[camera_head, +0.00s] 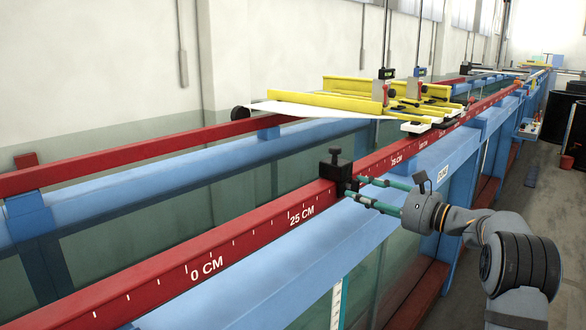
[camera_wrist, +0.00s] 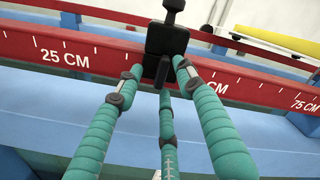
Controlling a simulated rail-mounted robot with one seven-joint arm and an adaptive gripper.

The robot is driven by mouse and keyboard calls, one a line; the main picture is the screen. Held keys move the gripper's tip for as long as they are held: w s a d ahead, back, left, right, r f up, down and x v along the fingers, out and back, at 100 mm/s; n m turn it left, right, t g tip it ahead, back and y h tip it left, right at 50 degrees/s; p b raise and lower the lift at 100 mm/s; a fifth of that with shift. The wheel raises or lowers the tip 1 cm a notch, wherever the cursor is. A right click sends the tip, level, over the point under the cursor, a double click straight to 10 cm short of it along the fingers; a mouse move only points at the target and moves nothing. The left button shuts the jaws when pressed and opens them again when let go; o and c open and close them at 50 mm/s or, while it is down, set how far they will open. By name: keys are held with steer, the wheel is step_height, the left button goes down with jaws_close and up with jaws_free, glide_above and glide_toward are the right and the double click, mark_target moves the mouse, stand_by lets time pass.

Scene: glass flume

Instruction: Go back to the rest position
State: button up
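My gripper (camera_head: 359,188) has three teal, ribbed fingers and reaches from the right toward a black block (camera_head: 335,166) on the near red rail. In the wrist view the fingers of my gripper (camera_wrist: 160,80) stand spread apart, with space between them. The black block (camera_wrist: 167,40) lies straight beyond the fingertips, with a small knob on top and a short stub pointing down between the fingers. The right fingertip overlaps the block's edge in the picture; I cannot tell whether it touches. I see nothing held.
The near red rail (camera_head: 241,239), marked in centimetres, runs along the blue flume frame (camera_head: 300,258) with glass walls. A yellow carriage (camera_head: 360,98) with a white sheet spans the rails farther back.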

steer(key=b+v, duration=0.3)
steer(key=v, duration=0.6)
steer(key=shift+d+b, duration=0.15)
steer(key=shift+b, duration=0.2)
steer(key=shift+s+f, duration=0.1)
